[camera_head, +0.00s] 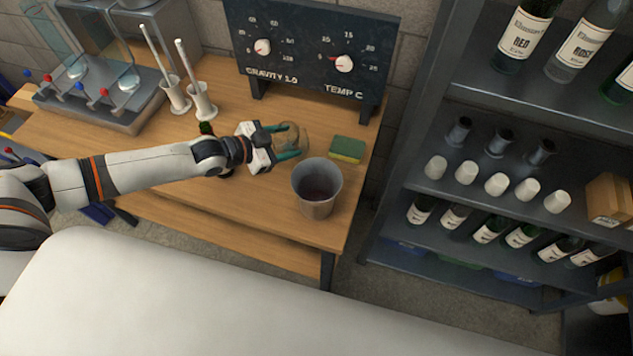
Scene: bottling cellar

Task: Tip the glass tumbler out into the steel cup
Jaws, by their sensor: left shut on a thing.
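My left gripper (284,146) reaches in from the left over the wooden table. Its green-tipped fingers are shut on the glass tumbler (297,137), a clear vessel just behind and to the left of the steel cup. I cannot tell whether the tumbler rests on the table or is lifted slightly. What the tumbler holds is not clear. My right gripper is not in view.
A green and yellow sponge (347,149) lies right of the tumbler. A dark gauge panel (312,45) stands at the back. White holders (203,104) with rods and a steel stand (105,113) are at the left. A dark shelf (500,140) with bottles stands right.

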